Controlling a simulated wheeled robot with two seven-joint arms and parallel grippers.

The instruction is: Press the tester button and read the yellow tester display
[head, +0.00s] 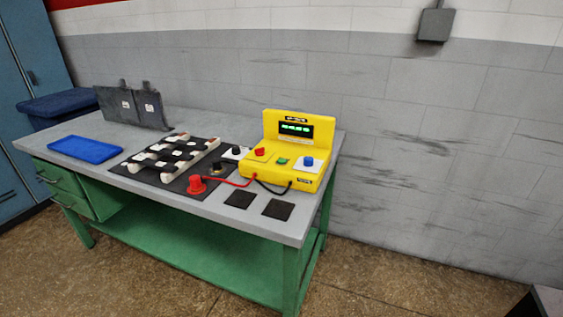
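The yellow tester (311,177) stands on the right part of the workbench against the wall. Its dark display (295,128) is lit with green characters, too small for me to read. On its lower deck are a red knob (260,151), a green button (282,161) and a blue knob (308,161). A red lead and a black lead run from its front. The red lead goes to a red probe (197,185) standing on the bench. Neither of my grippers shows in the head view.
A black mat (130,165) with white and black bars lies mid-bench. Two dark square pads (278,209) lie near the front edge.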

